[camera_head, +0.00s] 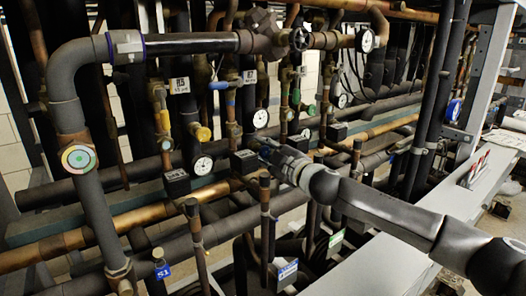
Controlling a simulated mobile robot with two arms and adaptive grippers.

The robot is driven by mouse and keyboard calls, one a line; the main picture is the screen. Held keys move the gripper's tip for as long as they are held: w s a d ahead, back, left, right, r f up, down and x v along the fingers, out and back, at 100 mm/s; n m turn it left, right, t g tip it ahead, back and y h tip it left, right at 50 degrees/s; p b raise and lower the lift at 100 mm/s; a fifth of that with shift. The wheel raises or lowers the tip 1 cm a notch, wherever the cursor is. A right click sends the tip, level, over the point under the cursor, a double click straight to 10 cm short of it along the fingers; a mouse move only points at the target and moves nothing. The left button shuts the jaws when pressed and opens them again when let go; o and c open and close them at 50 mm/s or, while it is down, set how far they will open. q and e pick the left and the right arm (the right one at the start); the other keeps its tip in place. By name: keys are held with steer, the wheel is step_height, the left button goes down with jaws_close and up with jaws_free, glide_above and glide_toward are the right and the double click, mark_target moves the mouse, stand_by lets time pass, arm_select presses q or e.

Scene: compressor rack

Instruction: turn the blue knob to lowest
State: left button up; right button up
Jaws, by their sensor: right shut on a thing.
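My right gripper (264,150) reaches in from the right, with its fingers among the pipes in the middle of the rack. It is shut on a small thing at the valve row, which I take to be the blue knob. The fingers hide most of that knob, so its turn position cannot be read. My left gripper is not in view.
Pressure gauges (203,165) and black boxes (176,182) sit close left of the gripper. A yellow knob (202,132), a blue handle (218,85) and a green knob (311,109) are nearby. Upright capped pipes (265,215) stand in front. Pipes crowd the space.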

stand_by(0.5)
steer(key=o, duration=1.1)
steer(key=shift+c, duration=0.2)
steer(key=v, duration=1.2)
